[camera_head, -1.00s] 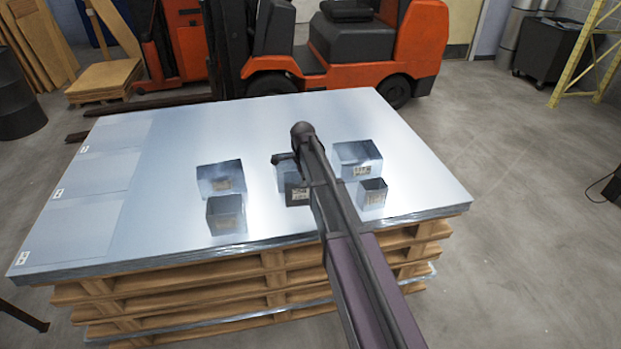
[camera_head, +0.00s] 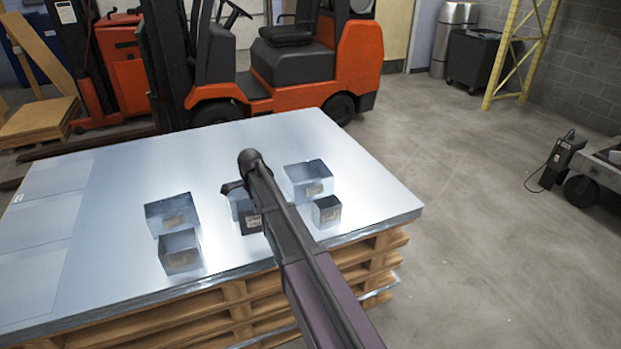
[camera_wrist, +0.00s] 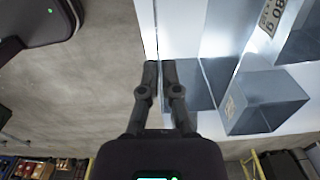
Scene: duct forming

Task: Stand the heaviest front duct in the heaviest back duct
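Several open box-shaped sheet-metal ducts stand on the metal-topped table in a front row and a back row. In front are a left duct (camera_head: 181,252), a dark labelled middle duct (camera_head: 252,223) and a small right duct (camera_head: 327,211). Behind are a left duct (camera_head: 172,212), a middle duct (camera_head: 238,206) partly hidden by my arm, and a large right duct (camera_head: 308,182). In the wrist view my gripper (camera_wrist: 160,68) has its fingers nearly together, at the edge of a duct (camera_wrist: 198,92). They appear shut on its thin wall, one finger each side. Which duct is heaviest does not show.
The table (camera_head: 110,180) is a sheet stack on wooden pallets (camera_head: 235,292), with clear surface at the left and back. An orange forklift (camera_head: 290,75) stands behind it. Open floor (camera_head: 470,220) lies to the right, with a dark wheeled machine (camera_head: 600,175) at the far right.

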